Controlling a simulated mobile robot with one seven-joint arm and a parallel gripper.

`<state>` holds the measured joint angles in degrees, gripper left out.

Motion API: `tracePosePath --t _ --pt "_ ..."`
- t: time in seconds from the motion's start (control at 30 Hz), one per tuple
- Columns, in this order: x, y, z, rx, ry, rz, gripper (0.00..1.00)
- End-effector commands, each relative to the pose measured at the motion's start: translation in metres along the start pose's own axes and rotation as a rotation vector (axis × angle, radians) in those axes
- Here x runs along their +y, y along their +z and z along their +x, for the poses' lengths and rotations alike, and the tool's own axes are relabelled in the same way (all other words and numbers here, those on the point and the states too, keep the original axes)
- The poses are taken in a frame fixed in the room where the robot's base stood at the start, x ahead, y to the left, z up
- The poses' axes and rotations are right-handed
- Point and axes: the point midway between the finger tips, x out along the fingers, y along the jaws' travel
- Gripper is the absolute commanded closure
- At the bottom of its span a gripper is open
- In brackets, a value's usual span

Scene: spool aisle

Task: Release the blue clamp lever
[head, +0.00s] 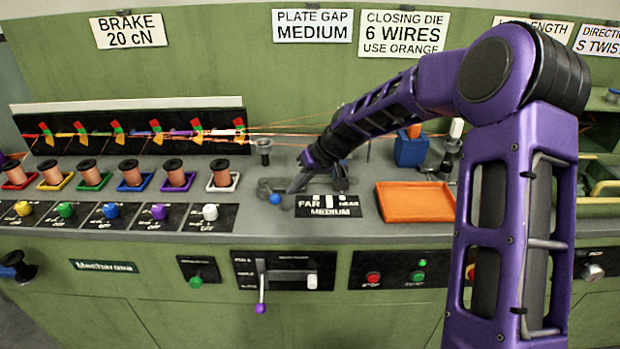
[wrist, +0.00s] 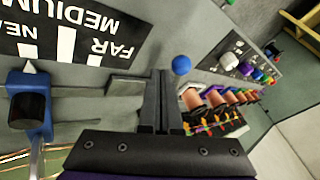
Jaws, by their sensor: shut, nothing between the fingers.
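A round blue ball (head: 275,199), which looks like the knob of the blue clamp lever, sits at the left of the plate gap scale. It shows in the wrist view (wrist: 181,65) just right of my fingertips; its shaft is mostly hidden. My gripper (head: 292,189) is shut and empty, pointing down at the panel beside the ball. In the wrist view its fingers (wrist: 161,74) lie together, close to the ball; I cannot tell whether they touch. A blue slider block (wrist: 36,90) with a black knob has its pointer by the NEAR mark.
The black FAR/NEAR/MEDIUM scale plate (head: 328,206) lies right of my gripper. An orange tray (head: 416,202) and a blue holder (head: 410,150) stand further right. Copper spools (head: 222,173) in coloured holders line the left, with wires strung behind. A purple-tipped lever (head: 261,290) is on the front.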

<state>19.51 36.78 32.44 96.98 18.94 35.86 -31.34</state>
Motion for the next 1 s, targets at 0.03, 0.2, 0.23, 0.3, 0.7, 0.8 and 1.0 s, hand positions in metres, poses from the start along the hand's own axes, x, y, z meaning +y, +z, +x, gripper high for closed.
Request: tracePosePath --t 0.03,0.2,0.23,0.3,0.7,0.8,1.0 --pt "-0.004 0.001 0.003 -0.001 0.000 -0.001 1.00" --pt "-0.010 0.001 0.008 0.000 0.000 0.002 1.00" --pt "-0.011 0.001 0.008 0.000 0.000 0.002 1.00" --pt "-0.011 0.001 0.008 0.000 0.000 0.002 1.00" --pt "-0.013 0.003 0.009 0.007 0.008 0.015 1.00" --pt "-0.015 0.004 0.009 0.017 0.018 0.036 1.00" --pt "-0.017 0.005 0.010 0.027 0.028 0.061 1.00"
